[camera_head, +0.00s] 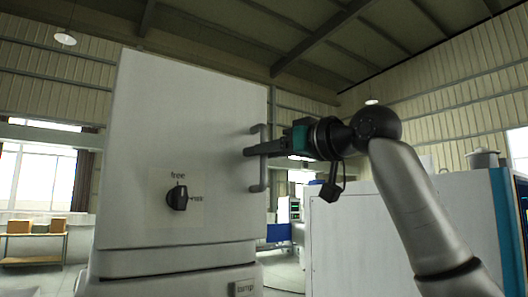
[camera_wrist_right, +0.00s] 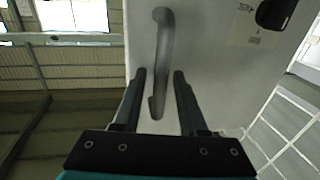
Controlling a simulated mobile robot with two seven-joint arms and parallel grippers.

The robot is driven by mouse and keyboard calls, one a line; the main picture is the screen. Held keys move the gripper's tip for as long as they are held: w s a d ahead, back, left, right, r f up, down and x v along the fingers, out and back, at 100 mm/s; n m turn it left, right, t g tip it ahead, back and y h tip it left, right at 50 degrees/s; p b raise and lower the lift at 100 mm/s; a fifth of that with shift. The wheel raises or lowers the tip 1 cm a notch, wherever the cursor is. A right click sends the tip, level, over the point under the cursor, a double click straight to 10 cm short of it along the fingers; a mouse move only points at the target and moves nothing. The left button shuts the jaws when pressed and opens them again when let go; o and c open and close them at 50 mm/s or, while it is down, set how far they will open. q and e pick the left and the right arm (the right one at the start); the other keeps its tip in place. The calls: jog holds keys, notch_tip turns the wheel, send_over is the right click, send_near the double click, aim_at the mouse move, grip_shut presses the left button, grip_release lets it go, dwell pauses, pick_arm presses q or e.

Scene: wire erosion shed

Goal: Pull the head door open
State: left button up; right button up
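The head door (camera_head: 200,95) is a tall white panel on the machine and looks shut in the head view. A grey vertical bar handle (camera_head: 262,180) stands near its right edge. My right gripper (camera_head: 250,152) comes in from the right, with its fingers at the handle's middle. In the right wrist view the handle (camera_wrist_right: 162,50) runs between the two fingertips (camera_wrist_right: 160,72), with small gaps visible on both sides. The right gripper is open around the handle. My left gripper is not in view.
A black knob (camera_head: 177,198) marked "free" sits on the white front. A white cabinet (camera_head: 350,235) with a pot (camera_head: 483,159) on top stands right, behind my right arm. A bench with boxes (camera_head: 35,226) is far left.

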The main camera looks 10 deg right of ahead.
grip_shut()
dwell(1.2)
